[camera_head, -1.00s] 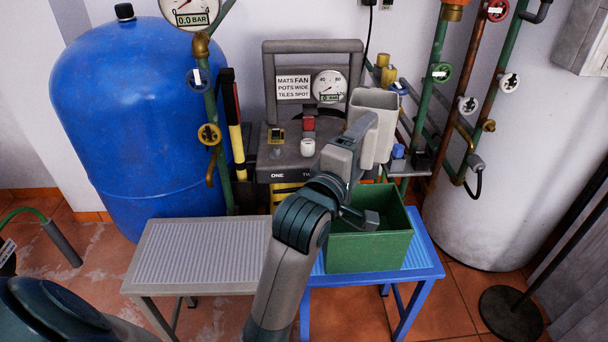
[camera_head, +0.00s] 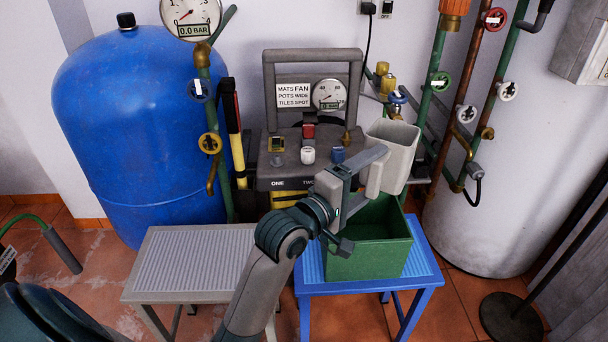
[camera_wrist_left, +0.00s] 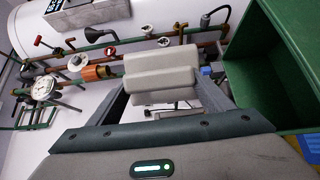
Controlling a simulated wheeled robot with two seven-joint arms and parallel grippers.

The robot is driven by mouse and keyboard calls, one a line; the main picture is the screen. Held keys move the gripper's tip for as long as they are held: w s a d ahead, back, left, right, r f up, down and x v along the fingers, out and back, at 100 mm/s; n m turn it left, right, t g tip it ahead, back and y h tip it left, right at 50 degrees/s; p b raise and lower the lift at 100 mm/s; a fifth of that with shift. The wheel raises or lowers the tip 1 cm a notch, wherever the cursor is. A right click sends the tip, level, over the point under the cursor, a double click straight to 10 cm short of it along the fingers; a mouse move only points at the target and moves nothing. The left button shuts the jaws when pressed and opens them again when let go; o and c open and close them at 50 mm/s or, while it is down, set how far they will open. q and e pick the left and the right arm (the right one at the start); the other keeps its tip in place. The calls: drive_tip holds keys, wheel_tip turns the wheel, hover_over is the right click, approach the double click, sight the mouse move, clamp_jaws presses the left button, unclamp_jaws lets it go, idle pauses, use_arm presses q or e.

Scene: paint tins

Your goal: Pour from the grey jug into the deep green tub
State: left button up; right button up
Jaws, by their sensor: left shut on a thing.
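The grey jug (camera_head: 398,150) is held above the back right part of the deep green tub (camera_head: 368,262), tilted a little to the right. My left gripper (camera_head: 374,163) is shut on the jug's handle side. The jug also shows between the fingers in the left wrist view (camera_wrist_left: 160,65), and the tub's wall stands at the right there (camera_wrist_left: 275,45). The tub sits open and upright on a blue table. I see no stream from the jug, and its contents are hidden. My right gripper is not in view.
The blue table (camera_head: 428,262) adjoins a grey ribbed table (camera_head: 190,262), whose top is clear. Behind stands a grey machine (camera_head: 290,175) with a gauge and knobs. Pipes with valves (camera_head: 465,115) rise behind the jug at the right. A blue tank (camera_head: 135,120) stands at the left.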

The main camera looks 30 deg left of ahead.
use_arm(q)
drive_tip(key=s+f+m+g+h, duration=0.1)
drive_tip(key=h, duration=0.1)
drive_tip(key=s+f+m+g+h+p, duration=0.1)
drive_tip(key=f+m+h, duration=0.1)
drive_tip(key=shift+s+d+h, duration=0.1)
drive_tip(key=shift+s+h, duration=0.05)
drive_tip(key=shift+h, duration=0.15)
drive_tip(key=s+a+m+g+h, duration=0.1)
drive_tip(key=s+f+m+g+h+p, duration=0.1)
drive_tip(key=s, duration=0.1)
drive_tip(key=shift+a+m+h, duration=0.3)
drive_tip(key=shift+a+h, duration=0.1)
drive_tip(key=m+g+h+p, duration=0.2)
approach(367, 193)
wheel_tip(367, 193, up, 4)
drive_tip(key=a, duration=0.3)
drive_tip(key=shift+s+a+r+n, duration=0.1)
drive_tip(key=shift+a+r+n, duration=0.1)
drive_tip(key=shift+n, duration=0.1)
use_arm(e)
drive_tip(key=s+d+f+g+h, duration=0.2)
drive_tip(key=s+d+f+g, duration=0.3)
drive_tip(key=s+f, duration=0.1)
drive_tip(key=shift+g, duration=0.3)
use_arm(q)
drive_tip(key=shift+a, duration=0.1)
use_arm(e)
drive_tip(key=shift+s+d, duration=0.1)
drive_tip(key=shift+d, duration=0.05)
